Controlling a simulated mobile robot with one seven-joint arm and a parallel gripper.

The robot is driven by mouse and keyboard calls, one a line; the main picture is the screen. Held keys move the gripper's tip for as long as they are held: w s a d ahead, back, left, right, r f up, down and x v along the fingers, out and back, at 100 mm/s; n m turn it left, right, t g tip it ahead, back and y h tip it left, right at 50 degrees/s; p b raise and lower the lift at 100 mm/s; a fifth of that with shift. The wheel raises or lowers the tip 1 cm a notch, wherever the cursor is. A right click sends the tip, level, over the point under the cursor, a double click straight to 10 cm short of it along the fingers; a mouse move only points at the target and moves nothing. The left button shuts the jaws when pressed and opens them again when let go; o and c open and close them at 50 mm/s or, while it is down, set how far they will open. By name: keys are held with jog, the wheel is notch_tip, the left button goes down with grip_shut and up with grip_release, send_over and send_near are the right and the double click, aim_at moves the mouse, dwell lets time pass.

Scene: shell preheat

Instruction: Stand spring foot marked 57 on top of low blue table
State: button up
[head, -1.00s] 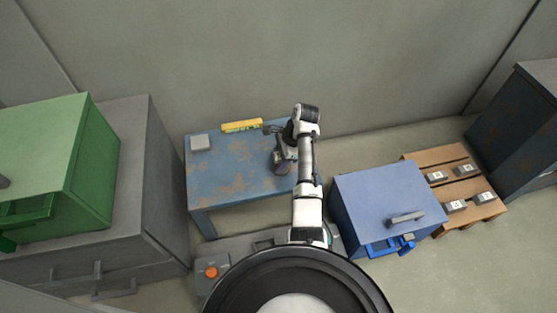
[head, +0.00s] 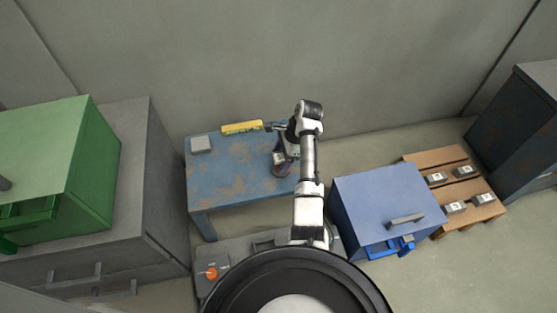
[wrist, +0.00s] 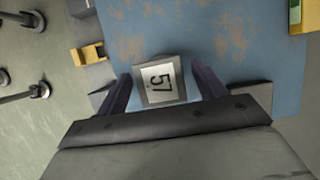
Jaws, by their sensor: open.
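The spring foot marked 57 (wrist: 160,82) is a small grey block with a white label facing the wrist camera. In the wrist view it lies between the two fingers of my gripper (wrist: 165,90), with a visible gap on each side. My gripper is open around it. The foot is over the low blue table (wrist: 190,30), near one edge; its underside is hidden. In the head view my gripper (head: 281,168) is low over the right part of the worn blue table (head: 225,175).
A grey block (head: 201,144) and a yellow piece (head: 241,127) are at the table's back. A blue cabinet (head: 385,200) stands to the right, beside a wooden pallet (head: 480,212) with several marked blocks. A green cabinet (head: 60,150) is left. The table's middle is clear.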

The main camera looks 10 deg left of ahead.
jog(key=p+v, duration=0.4)
jog(key=v, duration=0.6)
